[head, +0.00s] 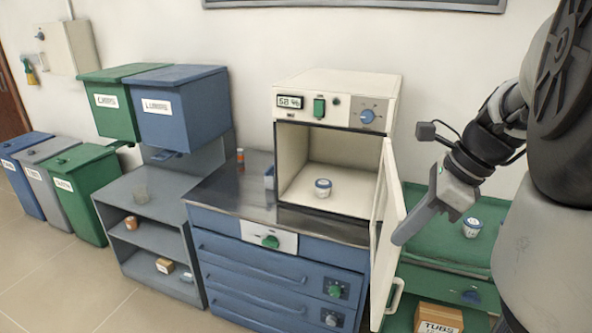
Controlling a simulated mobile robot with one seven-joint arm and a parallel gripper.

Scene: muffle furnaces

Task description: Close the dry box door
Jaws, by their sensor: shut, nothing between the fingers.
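The dry box (337,98) is a cream cabinet on the steel counter, with a display, a green switch and a blue knob on its top panel. Its door (387,225) stands wide open, hinged at the right side and swung out toward me, with a pale handle (395,295) low on its outer face. A small white jar with a blue lid (323,188) stands inside the box. My gripper (401,238) is shut and empty, its tip at the outer right side of the door. I cannot tell whether it touches the door.
The steel counter (225,187) tops a blue drawer unit (262,265). A green bench (425,235) at right carries another white jar (472,227), with a cardboard box (438,318) below. Grey shelves (150,187) and several bins stand at left. The floor (75,285) at front left is clear.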

